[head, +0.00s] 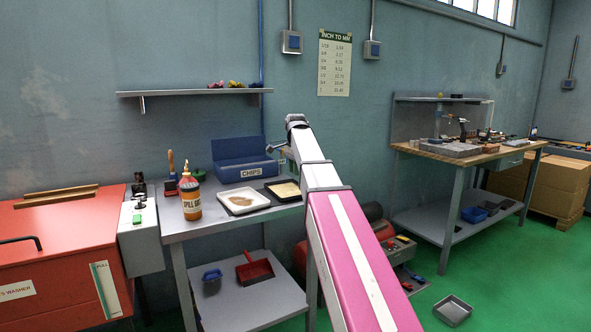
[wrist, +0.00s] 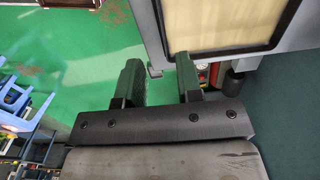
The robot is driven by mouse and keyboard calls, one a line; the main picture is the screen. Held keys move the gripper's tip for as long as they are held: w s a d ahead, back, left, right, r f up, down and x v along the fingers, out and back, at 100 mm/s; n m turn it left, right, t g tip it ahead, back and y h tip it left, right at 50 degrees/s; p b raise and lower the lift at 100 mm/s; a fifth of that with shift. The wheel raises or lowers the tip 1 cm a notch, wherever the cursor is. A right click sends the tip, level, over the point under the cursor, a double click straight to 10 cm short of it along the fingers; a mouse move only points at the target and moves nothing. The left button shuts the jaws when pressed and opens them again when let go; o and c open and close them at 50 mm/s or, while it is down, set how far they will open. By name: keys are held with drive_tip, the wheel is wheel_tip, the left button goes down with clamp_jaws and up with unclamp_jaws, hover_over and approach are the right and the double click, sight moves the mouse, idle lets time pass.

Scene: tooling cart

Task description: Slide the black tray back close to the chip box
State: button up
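The black tray (head: 269,190) lies on the grey cart top, right of the white tray, with a tan layer inside. Its right part is partly hidden by my arm in the head view. The blue chip box (head: 238,171), marked CHIPS, stands behind both trays. In the wrist view, the black tray's rim (wrist: 218,54) shows at the upper right. My gripper (wrist: 158,65) is open, with a clear gap between its two dark green fingers. The right finger is near the tray's corner in that picture; I cannot tell whether they touch.
The white tray (head: 227,208) with brown material sits left of the black tray. An amber bottle (head: 190,197) and a brush (head: 172,176) stand farther left. A red dustpan (head: 254,270) is on the lower shelf. A wall shelf (head: 195,92) hangs above.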

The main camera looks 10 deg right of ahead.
sight(296, 194)
wheel_tip(296, 194, down, 11)
drive_tip(key=shift+r, duration=0.15)
idle(0.4)
clamp_jaws()
